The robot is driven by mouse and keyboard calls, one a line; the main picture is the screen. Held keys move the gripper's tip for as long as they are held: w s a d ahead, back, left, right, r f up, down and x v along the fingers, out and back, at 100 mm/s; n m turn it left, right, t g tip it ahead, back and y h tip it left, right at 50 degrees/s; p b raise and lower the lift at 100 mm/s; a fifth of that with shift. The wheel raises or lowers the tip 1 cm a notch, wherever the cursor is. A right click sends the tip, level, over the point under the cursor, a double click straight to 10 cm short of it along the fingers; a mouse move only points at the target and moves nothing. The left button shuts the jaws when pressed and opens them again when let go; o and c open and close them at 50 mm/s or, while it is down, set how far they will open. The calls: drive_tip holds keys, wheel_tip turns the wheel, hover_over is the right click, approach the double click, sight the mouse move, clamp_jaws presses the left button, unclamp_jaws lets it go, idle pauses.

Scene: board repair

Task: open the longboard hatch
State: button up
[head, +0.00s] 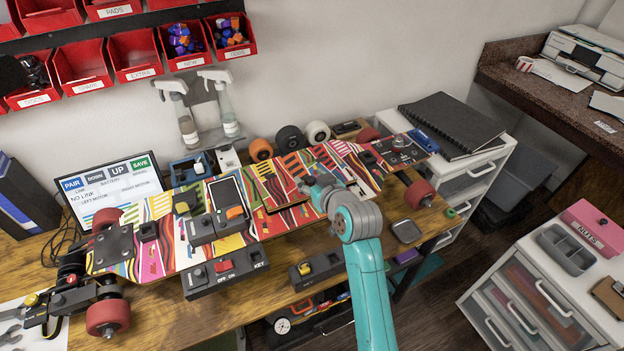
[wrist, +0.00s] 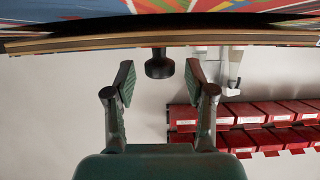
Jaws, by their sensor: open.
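The longboard (head: 160,235) lies across the workbench with a brightly striped deck and red wheels. The hatch (head: 275,182) appears as a patterned panel in the middle of the deck, with a dark line along its near left edge; I cannot tell whether it is raised. My gripper (head: 312,186) is at the right part of this panel and hides some of it. In the wrist view, my gripper (wrist: 158,80) has its two fingers apart. A dark round knob (wrist: 158,66) shows between the fingertips, not clasped. The layered board edge (wrist: 60,43) runs across just beyond it.
A key switch box (head: 226,272) sits in front of the deck, and a screen (head: 112,192) stands behind its left end. Loose wheels (head: 290,138) stand behind the board. A white drawer unit (head: 478,172) is at the right.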

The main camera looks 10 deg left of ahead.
drive_tip(key=shift+c, duration=0.3)
clamp_jaws()
